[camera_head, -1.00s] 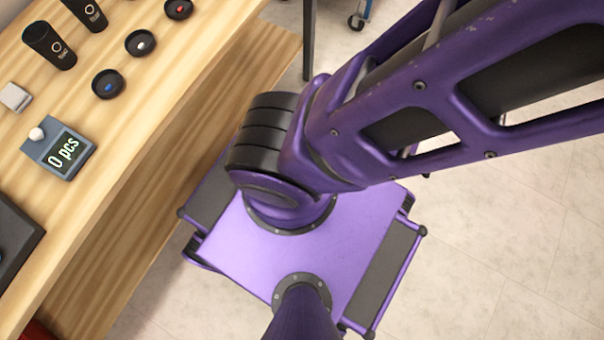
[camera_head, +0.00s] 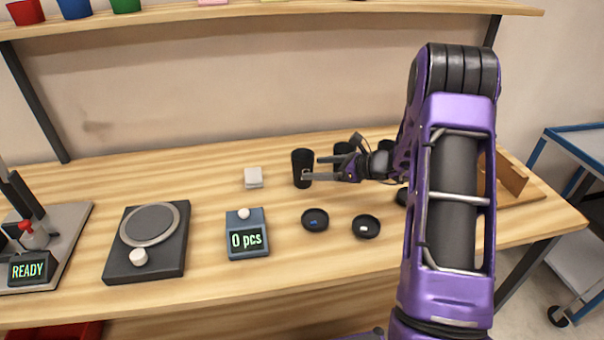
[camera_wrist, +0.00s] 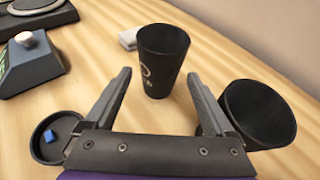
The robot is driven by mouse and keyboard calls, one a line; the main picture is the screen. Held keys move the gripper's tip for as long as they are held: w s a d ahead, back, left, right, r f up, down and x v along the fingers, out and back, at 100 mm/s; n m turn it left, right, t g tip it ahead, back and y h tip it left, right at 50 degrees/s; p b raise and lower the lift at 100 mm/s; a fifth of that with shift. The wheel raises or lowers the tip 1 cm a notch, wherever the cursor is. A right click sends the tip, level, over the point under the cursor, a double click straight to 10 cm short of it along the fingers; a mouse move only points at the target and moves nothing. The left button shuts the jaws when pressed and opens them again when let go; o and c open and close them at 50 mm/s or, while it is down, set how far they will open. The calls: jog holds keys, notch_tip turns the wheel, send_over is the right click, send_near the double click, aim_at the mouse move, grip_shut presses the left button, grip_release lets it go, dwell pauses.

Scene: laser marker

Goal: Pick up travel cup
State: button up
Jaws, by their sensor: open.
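A black travel cup (camera_head: 302,168) stands upright on the wooden table, left of my gripper. In the wrist view the cup (camera_wrist: 162,62) shows a light round logo and an open top, centred between the fingers. My gripper (camera_head: 314,168) is open and low over the table, pointing at the cup from the right. In the wrist view the fingertips (camera_wrist: 159,75) spread on both sides of the cup's picture; I cannot tell whether they reach past its near side. A second black cup (camera_head: 344,149) is partly hidden behind my gripper. A dark cup also shows close beside the right finger (camera_wrist: 258,115).
A counter reading "0 pcs" (camera_head: 247,238), a white block (camera_head: 253,177) and a black scale-like device (camera_head: 145,262) stand left. A shelf (camera_head: 250,12) runs above.

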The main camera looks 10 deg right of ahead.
aim_at(312, 166)
jog(key=shift+r+b+x, duration=0.15)
jog(key=shift+x, duration=1.2)
jog(key=shift+r+b+x, duration=0.15)
jog(key=shift+x, duration=1.2)
jog(key=shift+w, duration=0.1)
jog(key=shift+c, duration=0.3)
jog(key=c, duration=0.5)
